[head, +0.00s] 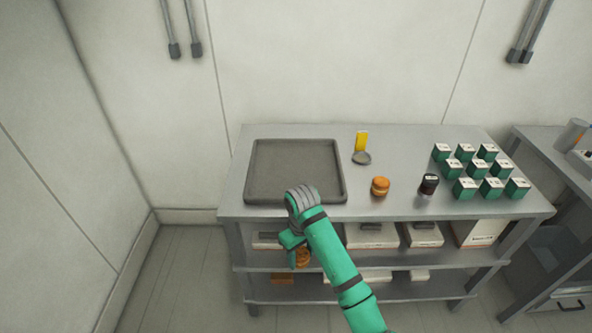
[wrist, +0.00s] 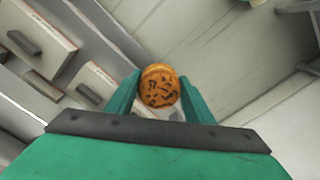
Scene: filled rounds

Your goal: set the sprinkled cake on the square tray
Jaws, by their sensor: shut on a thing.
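The sprinkled cake (wrist: 160,88) is round and orange-brown with dark sprinkles, and sits between the two green fingers of my gripper (wrist: 158,98) in the wrist view. In the head view the cake (head: 302,258) shows below my gripper (head: 297,250), in front of the table's front edge and lower than its top. My gripper is shut on the cake. The square tray (head: 262,197) is dark grey with a raised rim and lies on the left of the tabletop. The tray's visible floor is empty.
On the steel table (head: 400,207), right of the tray, stand a yellow-handled tool (head: 361,147), an orange-brown round item (head: 380,187), a dark jar (head: 429,184) and several green boxes (head: 465,188). White boxes (head: 372,236) fill the shelf below. Floor at left is clear.

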